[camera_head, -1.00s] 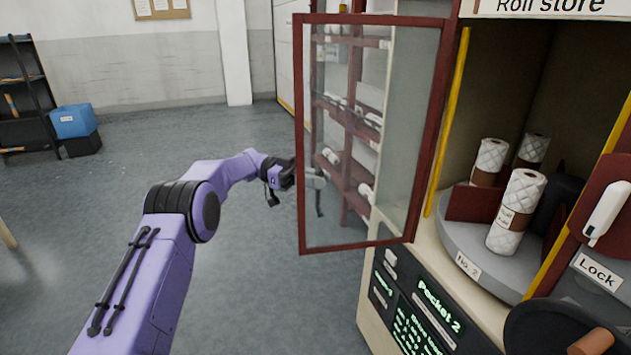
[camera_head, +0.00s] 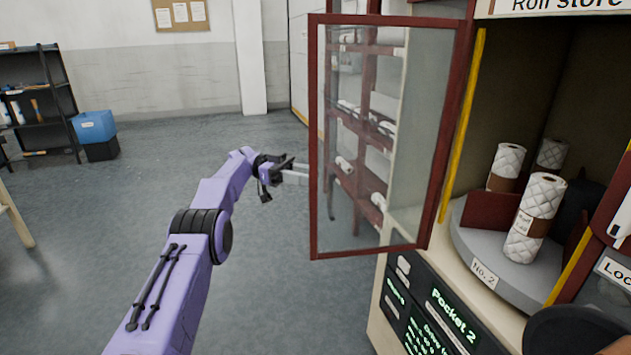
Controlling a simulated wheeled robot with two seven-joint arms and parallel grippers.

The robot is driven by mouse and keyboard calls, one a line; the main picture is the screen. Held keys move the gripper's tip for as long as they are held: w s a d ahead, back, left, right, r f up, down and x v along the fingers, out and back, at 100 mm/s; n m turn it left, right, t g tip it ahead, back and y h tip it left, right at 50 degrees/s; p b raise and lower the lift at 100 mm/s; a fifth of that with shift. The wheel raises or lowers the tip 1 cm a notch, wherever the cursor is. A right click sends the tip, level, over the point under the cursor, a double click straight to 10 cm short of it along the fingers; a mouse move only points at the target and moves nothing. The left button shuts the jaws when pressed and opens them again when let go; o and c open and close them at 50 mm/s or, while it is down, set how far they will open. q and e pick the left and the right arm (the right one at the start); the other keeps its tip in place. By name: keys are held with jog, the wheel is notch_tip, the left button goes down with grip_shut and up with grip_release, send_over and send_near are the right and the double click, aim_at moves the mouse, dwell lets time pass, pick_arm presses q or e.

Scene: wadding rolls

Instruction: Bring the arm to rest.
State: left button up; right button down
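My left arm comes in from the bottom left in the head view and reaches forward over the floor. Its gripper (camera_head: 294,175) is beside the free edge of the open glass door (camera_head: 362,205). The fingers are small and partly end at the door frame, so I cannot tell whether they are open or whether they touch the frame. I see nothing held in it. My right gripper does not show.
The roll store cabinet (camera_head: 465,225) stands at the right with white wadding rolls (camera_head: 533,218) on a round grey turntable (camera_head: 485,255). A shelf rack (camera_head: 38,95) and a blue box (camera_head: 94,126) stand at the far left. The floor between is clear.

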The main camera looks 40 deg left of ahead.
pick_arm(q)
jog(key=shift+s+a, duration=0.15)
jog(key=shift+a, duration=0.15)
dwell(0.4)
